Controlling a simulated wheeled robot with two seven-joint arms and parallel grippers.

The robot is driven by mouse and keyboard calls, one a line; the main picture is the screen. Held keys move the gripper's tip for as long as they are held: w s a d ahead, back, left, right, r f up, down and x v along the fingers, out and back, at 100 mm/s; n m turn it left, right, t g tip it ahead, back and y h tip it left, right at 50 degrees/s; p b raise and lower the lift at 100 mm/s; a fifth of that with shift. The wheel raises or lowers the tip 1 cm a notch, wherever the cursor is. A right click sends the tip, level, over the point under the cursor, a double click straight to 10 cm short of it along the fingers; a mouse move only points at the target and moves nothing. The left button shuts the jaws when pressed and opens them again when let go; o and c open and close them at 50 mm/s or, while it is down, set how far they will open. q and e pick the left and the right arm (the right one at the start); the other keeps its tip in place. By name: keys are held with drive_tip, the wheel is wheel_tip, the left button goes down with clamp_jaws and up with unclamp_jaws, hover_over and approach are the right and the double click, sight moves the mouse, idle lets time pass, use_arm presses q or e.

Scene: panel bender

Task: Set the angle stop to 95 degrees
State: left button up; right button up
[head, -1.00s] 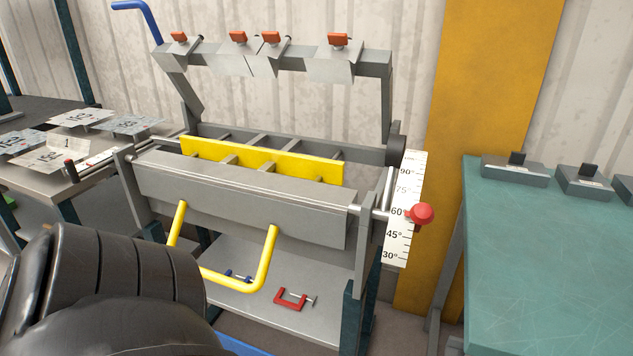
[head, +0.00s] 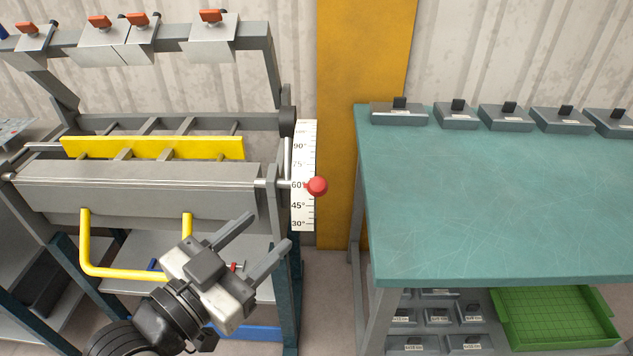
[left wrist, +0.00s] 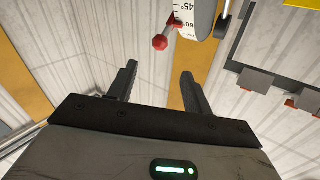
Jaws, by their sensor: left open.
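The angle stop has a red ball knob (head: 317,186) beside a white degree scale (head: 304,208) on the right side of the panel bender (head: 140,190). The knob sits level with about the 60° mark. The scale shows 30°, 45°, 60°, 75° and 90°, with fainter marks above. My left gripper (head: 262,240) is open and empty, below and left of the knob, in front of the bender. In the left wrist view the red knob (left wrist: 160,43) and part of the scale (left wrist: 186,20) show beyond the open fingers (left wrist: 157,85), apart from them. My right gripper is not in view.
A yellow U-shaped handle (head: 130,273) hangs at the bender's front, left of my gripper. A teal workbench (head: 490,190) with several grey blocks stands to the right. A yellow post (head: 365,60) stands behind. The gap between bender and bench is open.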

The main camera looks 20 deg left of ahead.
sight(311, 191)
use_arm(q)
drive_tip(key=b+x, duration=0.1)
drive_tip(key=x, duration=1.2)
drive_tip(key=shift+s, duration=0.1)
drive_tip(key=shift+w+d+f, duration=0.15)
drive_tip(key=shift+w+d, duration=0.05)
drive_tip(key=shift+w, duration=0.2)
